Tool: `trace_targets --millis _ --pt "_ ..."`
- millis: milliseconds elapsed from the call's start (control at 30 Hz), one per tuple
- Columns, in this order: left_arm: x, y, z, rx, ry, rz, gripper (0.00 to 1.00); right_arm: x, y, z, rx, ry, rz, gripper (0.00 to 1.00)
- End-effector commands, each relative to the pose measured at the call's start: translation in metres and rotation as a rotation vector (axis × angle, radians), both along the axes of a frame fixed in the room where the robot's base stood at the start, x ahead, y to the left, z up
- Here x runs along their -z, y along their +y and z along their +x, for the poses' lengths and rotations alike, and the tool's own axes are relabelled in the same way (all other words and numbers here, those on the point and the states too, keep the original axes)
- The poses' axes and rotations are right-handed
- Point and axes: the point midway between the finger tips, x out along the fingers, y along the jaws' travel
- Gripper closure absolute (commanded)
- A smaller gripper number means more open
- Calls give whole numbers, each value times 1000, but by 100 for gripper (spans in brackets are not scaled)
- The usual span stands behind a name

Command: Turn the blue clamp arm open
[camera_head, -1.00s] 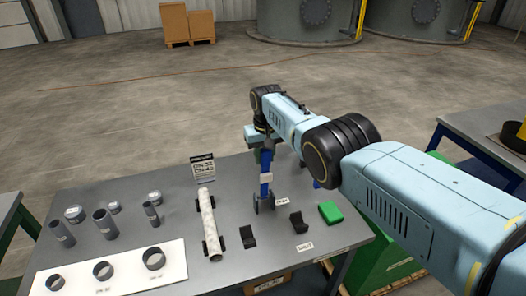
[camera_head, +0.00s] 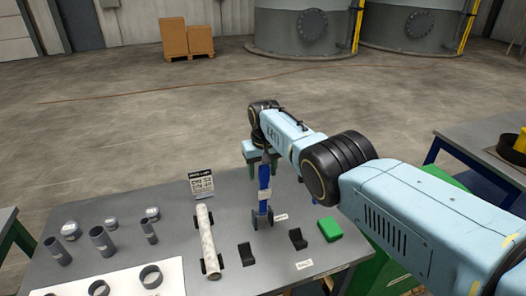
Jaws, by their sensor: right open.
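The blue clamp arm (camera_head: 264,183) stands upright near the far side of the grey table, with a pale band across it and a dark forked foot (camera_head: 262,219) below. My right arm reaches in from the right. Its wrist bends down behind the top of the clamp arm, where my right gripper (camera_head: 254,160) is small and partly hidden. The gripper is open; I cannot tell whether it touches the clamp arm. My left gripper is not in view.
A pale pipe (camera_head: 206,236) lies on dark supports left of the clamp. Black blocks (camera_head: 245,254) and a green block (camera_head: 330,229) sit in front and to the right. Several grey pipe pieces (camera_head: 103,241) stand at left. A small sign (camera_head: 201,184) stands behind the pipe.

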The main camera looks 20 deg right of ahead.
Motion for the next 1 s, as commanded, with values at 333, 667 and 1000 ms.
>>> trace_targets --millis 333,667,1000 --pt "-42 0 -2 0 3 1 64 -54 0 -3 -1 -4 0 49" --pt "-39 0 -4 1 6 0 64 -110 0 -7 1 -5 1 49" --pt "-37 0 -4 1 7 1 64 -129 0 -9 0 -2 1 49"
